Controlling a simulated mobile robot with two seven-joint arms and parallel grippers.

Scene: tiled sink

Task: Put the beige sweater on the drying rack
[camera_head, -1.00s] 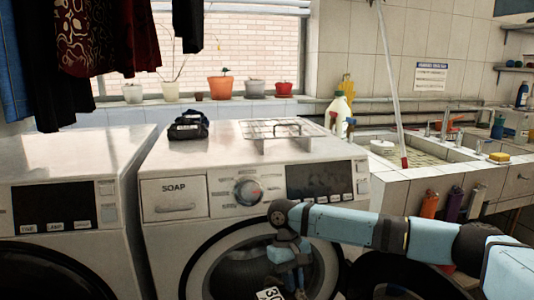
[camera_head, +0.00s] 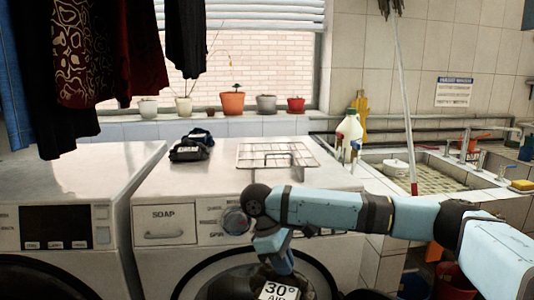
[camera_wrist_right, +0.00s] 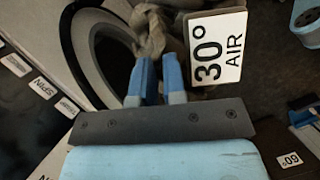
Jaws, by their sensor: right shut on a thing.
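My right gripper (camera_head: 284,264) hangs fingers down in front of the right washing machine's round door opening. In the right wrist view the blue fingers (camera_wrist_right: 158,88) are shut on beige cloth (camera_wrist_right: 153,28), the sweater. A white tag reading "30° AIR" (camera_wrist_right: 216,48) hangs beside it; the tag also shows in the head view (camera_head: 278,291). Most of the sweater is out of frame or hidden behind the fingers. A wire rack (camera_head: 277,155), which looks like the drying rack, stands empty on top of that machine. My left gripper is not in view.
A dark folded garment (camera_head: 190,147) lies left of the wire rack on the right machine (camera_head: 160,195). Dark clothes (camera_head: 105,60) hang at upper left. A white bottle (camera_head: 349,130), a leaning pole (camera_head: 405,100) and a sink (camera_head: 430,172) are to the right.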

